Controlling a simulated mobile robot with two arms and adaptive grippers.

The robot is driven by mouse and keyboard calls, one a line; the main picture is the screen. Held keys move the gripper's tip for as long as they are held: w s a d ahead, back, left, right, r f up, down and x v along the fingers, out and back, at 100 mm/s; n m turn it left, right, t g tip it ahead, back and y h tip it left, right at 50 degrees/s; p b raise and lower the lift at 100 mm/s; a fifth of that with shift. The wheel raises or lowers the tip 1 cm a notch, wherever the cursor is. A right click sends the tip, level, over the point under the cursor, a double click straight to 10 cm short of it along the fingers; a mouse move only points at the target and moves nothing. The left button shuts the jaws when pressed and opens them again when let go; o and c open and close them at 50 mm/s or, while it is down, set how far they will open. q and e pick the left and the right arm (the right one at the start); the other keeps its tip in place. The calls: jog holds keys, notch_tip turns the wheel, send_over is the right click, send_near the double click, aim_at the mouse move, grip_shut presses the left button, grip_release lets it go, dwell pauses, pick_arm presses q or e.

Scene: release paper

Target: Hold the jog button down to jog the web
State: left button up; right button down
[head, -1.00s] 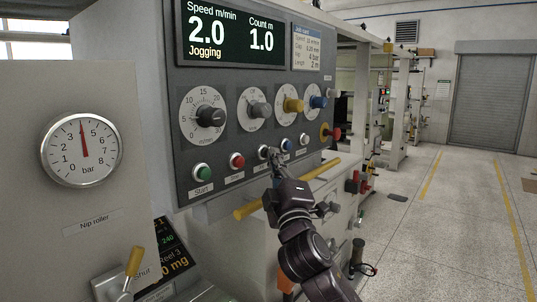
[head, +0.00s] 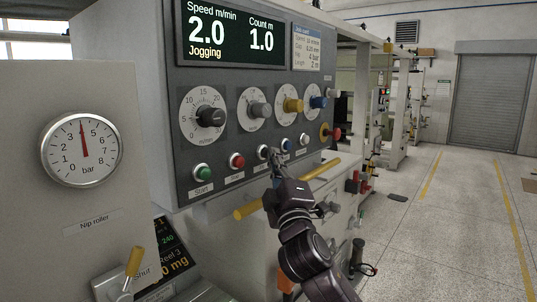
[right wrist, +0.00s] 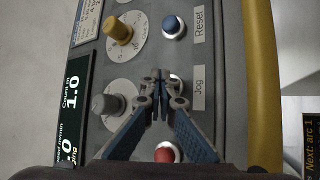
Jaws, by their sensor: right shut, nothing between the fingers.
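The jog button (head: 262,152) is a pale button in the lower row of the control panel (head: 180,100). In the right wrist view the jog button (right wrist: 177,79) is mostly hidden behind my fingertips, beside the label "Jog". My right gripper (head: 274,153) is shut and empty, with its tips at the button; the right wrist view shows the closed tips (right wrist: 160,76) too. Contact itself is hard to see. The display (head: 232,36) reads speed 2.0 m/min, count 1.0 m and "Jogging". My left gripper is not in view.
A red button (head: 237,160) and a blue reset button (head: 286,144) flank the jog button. A green start button (head: 203,173) is further left. Knobs sit above the row, and a yellow bar (head: 250,209) runs below. A pressure gauge (head: 82,150) is at left. Open floor lies right.

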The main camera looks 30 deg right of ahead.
jog(key=shift+s, duration=0.1)
jog(key=shift+s+d, duration=0.3)
jog(key=shift+s, duration=0.4)
jog(key=shift+s+d+p, duration=0.1)
jog(key=shift+s+d, duration=0.2)
jog(key=shift+s, duration=0.45)
jog(key=shift+s+d+p, duration=0.1)
jog(key=shift+s+d, duration=0.25)
jog(key=shift+s, duration=0.45)
jog(key=shift+s+d+p, duration=0.1)
jog(key=shift+s+d, duration=0.2)
jog(key=shift+s, duration=0.45)
jog(key=shift+f, duration=0.15)
